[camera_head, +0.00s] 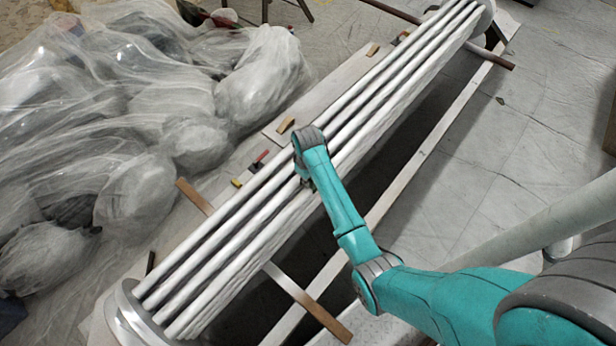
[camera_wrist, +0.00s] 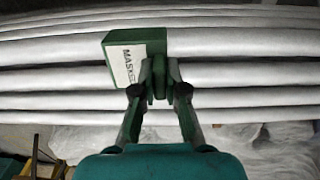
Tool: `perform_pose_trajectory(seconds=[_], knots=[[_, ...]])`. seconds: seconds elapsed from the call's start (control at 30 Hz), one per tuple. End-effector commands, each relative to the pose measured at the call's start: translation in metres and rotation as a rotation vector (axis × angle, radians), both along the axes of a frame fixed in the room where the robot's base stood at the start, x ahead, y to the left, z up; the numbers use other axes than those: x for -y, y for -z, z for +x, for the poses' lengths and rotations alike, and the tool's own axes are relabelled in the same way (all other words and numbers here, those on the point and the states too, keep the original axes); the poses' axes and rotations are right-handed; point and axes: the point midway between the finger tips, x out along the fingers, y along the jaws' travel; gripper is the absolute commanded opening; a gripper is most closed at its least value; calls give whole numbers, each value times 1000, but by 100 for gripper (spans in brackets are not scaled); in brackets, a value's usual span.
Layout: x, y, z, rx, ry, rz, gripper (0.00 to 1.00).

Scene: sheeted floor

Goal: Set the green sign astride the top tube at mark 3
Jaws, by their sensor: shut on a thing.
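The green sign (camera_wrist: 158,40) is a block with a white face lettered "MASK…", its last letters hidden by a finger. My gripper (camera_wrist: 160,76) is shut on the sign's green lower part in the wrist view. The sign lies across the view of the white tubes (camera_wrist: 245,42); I cannot tell whether it touches them. In the head view the bundle of long white tubes (camera_head: 232,243) runs from lower left to upper right, and my wrist is over its middle. The sign is mostly hidden there by my arm. I cannot read any numbered mark on the tubes.
Round end plates (camera_head: 128,318) hold the tubes. Brown crossbars (camera_head: 318,312) stick out below. Wood blocks (camera_head: 286,124), a red piece (camera_head: 261,156) and a yellow piece (camera_head: 237,183) lie along the left side. Plastic-sheeted heaps (camera_head: 150,100) fill the left; pale floor (camera_head: 540,110) is open at right.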

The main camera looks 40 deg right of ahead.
Motion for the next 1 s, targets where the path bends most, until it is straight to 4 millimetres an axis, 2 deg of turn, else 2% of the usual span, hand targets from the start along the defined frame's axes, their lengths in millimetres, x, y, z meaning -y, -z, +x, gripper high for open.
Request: perform_pose_trajectory(seconds=[0.6, 1.0], knots=[[0, 30, 0, 0, 0, 0, 0], [0, 36, 0, 1, 0, -1, 0]])
